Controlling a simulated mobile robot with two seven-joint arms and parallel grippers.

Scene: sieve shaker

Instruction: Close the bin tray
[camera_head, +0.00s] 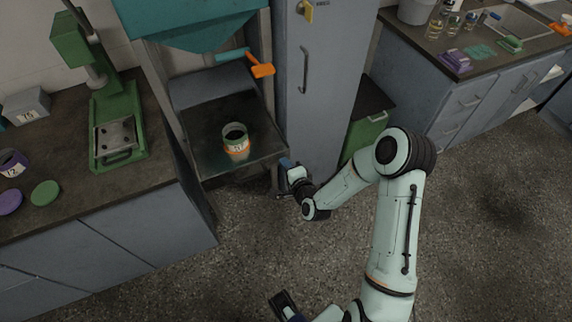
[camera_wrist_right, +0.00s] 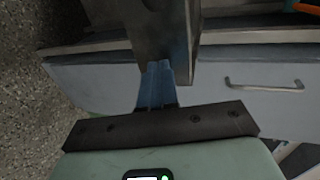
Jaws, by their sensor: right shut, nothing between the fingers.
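The bin tray (camera_head: 200,122) is a dark, shallow tray pulled out under the teal hopper (camera_head: 195,25). A jar with an orange band and a white label (camera_head: 236,148) stands upright on it. My right gripper (camera_head: 287,164) is shut and empty, just right of the tray's front right corner; whether it touches the tray is unclear. In the right wrist view its blue fingers (camera_wrist_right: 157,78) are together, with a grey metal part right beyond the tips. A dark end piece at the bottom edge (camera_head: 284,304) appears to be my left gripper; its jaws cannot be made out.
An orange-handled lever (camera_head: 261,70) sticks out above the tray. A tall grey cabinet (camera_head: 318,80) stands close on the right, with a green bin (camera_head: 366,130) beside it. A green press (camera_head: 115,130) stands on the left counter. The floor in front is clear.

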